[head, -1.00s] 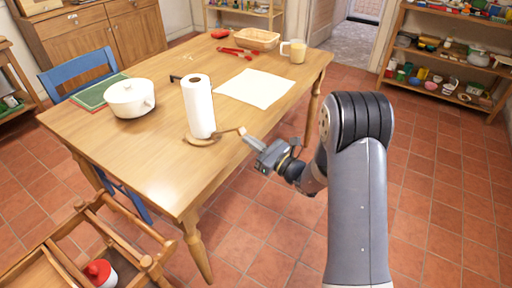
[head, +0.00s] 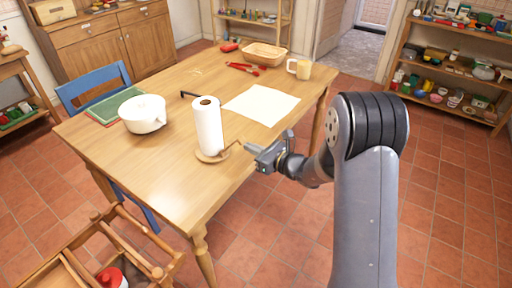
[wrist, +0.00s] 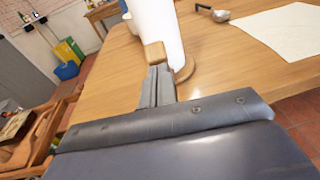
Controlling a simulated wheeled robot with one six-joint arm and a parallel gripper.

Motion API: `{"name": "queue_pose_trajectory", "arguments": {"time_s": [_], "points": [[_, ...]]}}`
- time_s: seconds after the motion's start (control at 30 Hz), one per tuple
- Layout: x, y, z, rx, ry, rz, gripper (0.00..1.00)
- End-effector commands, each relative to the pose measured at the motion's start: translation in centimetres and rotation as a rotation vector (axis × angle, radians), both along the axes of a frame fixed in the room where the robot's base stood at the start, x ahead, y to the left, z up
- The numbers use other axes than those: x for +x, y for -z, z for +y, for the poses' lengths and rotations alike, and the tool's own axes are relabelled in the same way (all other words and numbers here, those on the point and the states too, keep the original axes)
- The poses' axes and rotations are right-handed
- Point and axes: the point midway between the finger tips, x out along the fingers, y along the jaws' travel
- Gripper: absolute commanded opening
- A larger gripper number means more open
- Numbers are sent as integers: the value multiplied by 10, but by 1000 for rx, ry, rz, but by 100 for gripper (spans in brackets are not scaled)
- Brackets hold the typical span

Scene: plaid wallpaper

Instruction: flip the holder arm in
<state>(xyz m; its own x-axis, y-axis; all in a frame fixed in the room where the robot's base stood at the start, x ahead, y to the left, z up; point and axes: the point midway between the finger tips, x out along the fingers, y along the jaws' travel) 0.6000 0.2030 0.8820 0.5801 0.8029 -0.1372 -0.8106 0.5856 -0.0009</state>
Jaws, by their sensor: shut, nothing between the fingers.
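The paper towel holder stands upright near the table's front right edge, with a white roll (head: 208,128) on it. Its round wooden base (head: 205,157) shows under the roll. The thin holder arm (head: 230,147) sticks out from the base on the right, toward my gripper (head: 247,148). In the wrist view the arm's square wooden end (wrist: 154,54) is right at the tips of my gripper (wrist: 158,70), against the white roll (wrist: 158,25). My gripper is shut with nothing between its fingers; I cannot tell if it touches the wooden end.
A white pot (head: 143,113) and a green board (head: 115,106) are on the table's left. A paper sheet (head: 262,104) lies right of the roll. A mug (head: 299,69), a basket (head: 264,54) and red tongs (head: 242,68) are farther back. A ladle (wrist: 212,12) lies behind the holder.

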Motion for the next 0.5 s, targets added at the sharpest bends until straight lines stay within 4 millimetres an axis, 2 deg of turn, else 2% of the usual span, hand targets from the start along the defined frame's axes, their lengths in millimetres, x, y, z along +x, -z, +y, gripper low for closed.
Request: {"name": "queue_pose_trajectory", "arguments": {"time_s": [0.03,0.5], "points": [[2,-16,4,-28,-3,16,0],[25,-52,35,-283,-2,200,0]]}}
